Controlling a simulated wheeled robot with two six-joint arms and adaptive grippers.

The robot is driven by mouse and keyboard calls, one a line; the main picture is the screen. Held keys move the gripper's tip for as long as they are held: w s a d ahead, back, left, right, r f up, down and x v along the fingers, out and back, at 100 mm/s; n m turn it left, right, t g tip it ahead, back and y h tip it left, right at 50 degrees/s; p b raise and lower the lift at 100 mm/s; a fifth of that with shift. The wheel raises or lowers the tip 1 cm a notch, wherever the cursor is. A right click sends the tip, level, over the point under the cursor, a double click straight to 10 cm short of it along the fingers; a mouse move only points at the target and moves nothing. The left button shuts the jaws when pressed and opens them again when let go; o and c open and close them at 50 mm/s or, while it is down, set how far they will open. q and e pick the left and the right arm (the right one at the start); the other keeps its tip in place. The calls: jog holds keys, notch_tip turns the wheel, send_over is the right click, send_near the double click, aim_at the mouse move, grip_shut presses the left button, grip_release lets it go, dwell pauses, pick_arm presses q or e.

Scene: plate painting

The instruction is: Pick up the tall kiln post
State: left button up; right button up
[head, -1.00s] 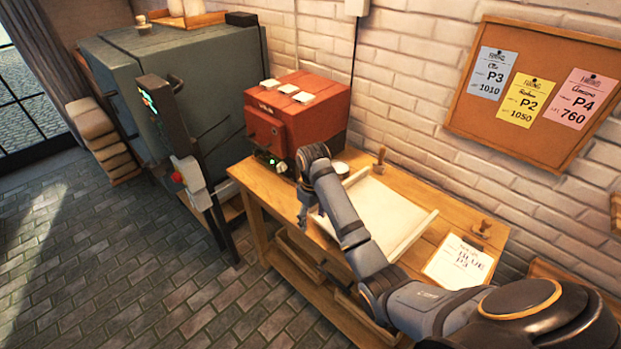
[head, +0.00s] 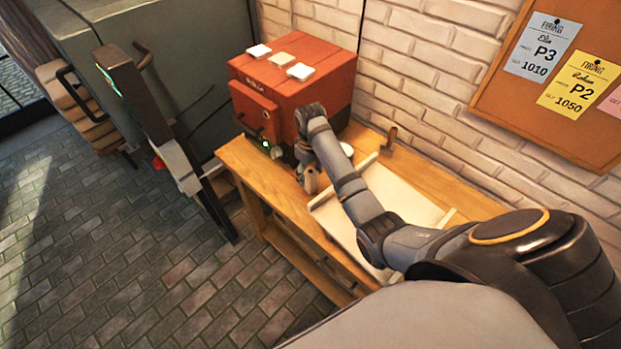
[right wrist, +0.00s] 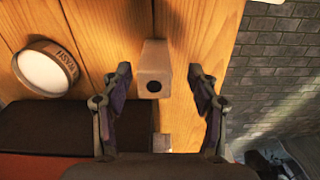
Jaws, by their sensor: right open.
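In the right wrist view a pale beige square post (right wrist: 153,60) with a dark round hole in its near end stands on the wooden table; it looks like the tall kiln post. My right gripper (right wrist: 160,78) is open, with one finger on each side of the post and a visible gap on both sides. A second small pale block (right wrist: 161,142), partly hidden, shows nearer my gripper's base. In the head view my right gripper (head: 307,178) points down at the table's left end, in front of the red kiln. My left gripper is out of view.
The red kiln (head: 330,80) with white tiles on top stands close behind my right gripper. A round white-topped container (right wrist: 45,68) is left of the post in the wrist view. A pale board (head: 405,200) lies on the table (head: 245,165); a grey kiln (head: 190,50) stands left.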

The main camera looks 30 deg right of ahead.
aim_at(310, 183)
jog(key=shift+w+d+f, duration=0.1)
jog(key=shift+f, duration=0.35)
jog(key=shift+w+d+f, duration=0.1)
jog(key=shift+w+f, duration=0.1)
jog(key=shift+f, duration=0.05)
jog(key=shift+f+p, duration=0.6)
jog(key=shift+f, duration=0.15)
notch_tip(310, 183, down, 3)
jog(key=shift+r, duration=0.15)
jog(key=shift+f, duration=0.45)
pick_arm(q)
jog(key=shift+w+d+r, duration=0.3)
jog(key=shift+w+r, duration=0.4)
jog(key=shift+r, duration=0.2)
pick_arm(e)
grip_shut()
